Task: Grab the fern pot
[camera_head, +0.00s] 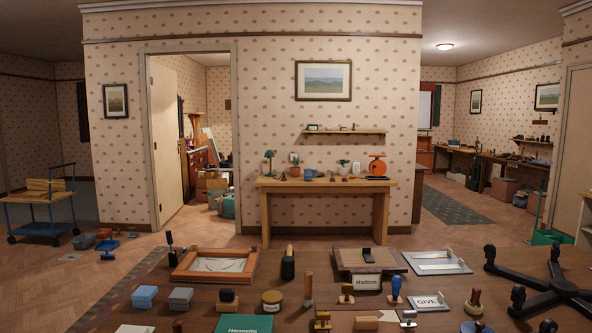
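Several small potted plants stand on the wooden console table (325,184) against the far wall. A tall, thin-stemmed plant (270,157) is at its left end. A small green plant in a reddish pot (294,170) is just right of it. A leafy green plant in a light pot (343,169) is right of the middle. They are too small to tell which is the fern. Neither of my grippers is in view.
A brown table (250,299) crowded with stamps, boxes and frames fills the foreground. A black star-shaped base (545,287) lies at its right. A blue cup (309,174) and orange scale (377,167) share the console. Open floor lies between; a blue cart (42,214) stands left.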

